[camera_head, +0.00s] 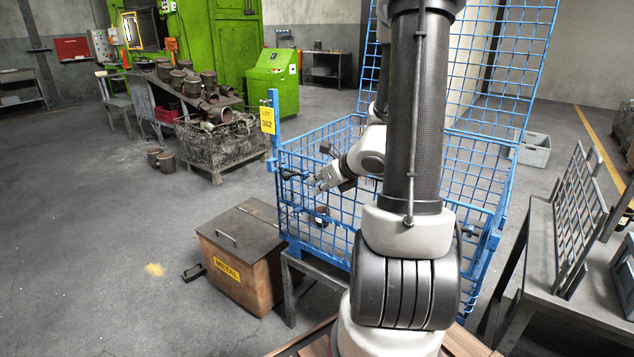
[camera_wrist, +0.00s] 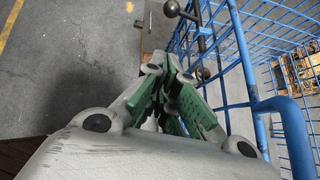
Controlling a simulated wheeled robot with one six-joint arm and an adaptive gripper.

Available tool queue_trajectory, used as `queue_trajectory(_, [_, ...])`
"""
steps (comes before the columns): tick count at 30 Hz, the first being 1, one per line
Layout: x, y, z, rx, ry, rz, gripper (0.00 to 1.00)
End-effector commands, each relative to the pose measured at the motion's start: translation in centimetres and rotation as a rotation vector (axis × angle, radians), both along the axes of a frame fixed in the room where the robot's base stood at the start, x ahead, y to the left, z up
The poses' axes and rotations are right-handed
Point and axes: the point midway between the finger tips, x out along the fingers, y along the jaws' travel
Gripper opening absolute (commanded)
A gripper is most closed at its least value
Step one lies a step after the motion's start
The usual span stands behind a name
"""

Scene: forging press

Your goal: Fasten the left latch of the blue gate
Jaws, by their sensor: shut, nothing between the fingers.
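The blue wire cage with its gate (camera_head: 310,228) stands in front of me, partly hidden by my arm. A dark latch handle (camera_head: 290,175) shows at its left corner, below the yellow lot tag. In the wrist view the latch (camera_wrist: 173,9) shows as a dark rod with a round knob at the top, beside blue bars; a second round end shows lower, near the fingertips. My gripper (camera_head: 317,183) is just right of the latch in the head view. In the wrist view my gripper (camera_wrist: 170,80) has its green-padded fingers together, empty. Whether it touches the latch I cannot tell.
A brown metal bin (camera_head: 243,262) stands left of the cage. A yellow tag (camera_head: 267,120) hangs on the corner post. A tall blue mesh panel (camera_head: 505,65) rises at the back. A grey bench with racks (camera_head: 575,290) is at right.

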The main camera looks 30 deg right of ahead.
Motion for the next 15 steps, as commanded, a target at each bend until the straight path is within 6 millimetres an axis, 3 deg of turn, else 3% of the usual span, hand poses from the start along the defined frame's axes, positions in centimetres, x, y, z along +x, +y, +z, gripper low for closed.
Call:
queue_trajectory(9, [5.1,0.9,-4.5,0.002,0.003,0.002,0.00])
queue_trajectory(15, [8.0,1.3,-3.7,-0.002,-0.001,0.004,0.00])
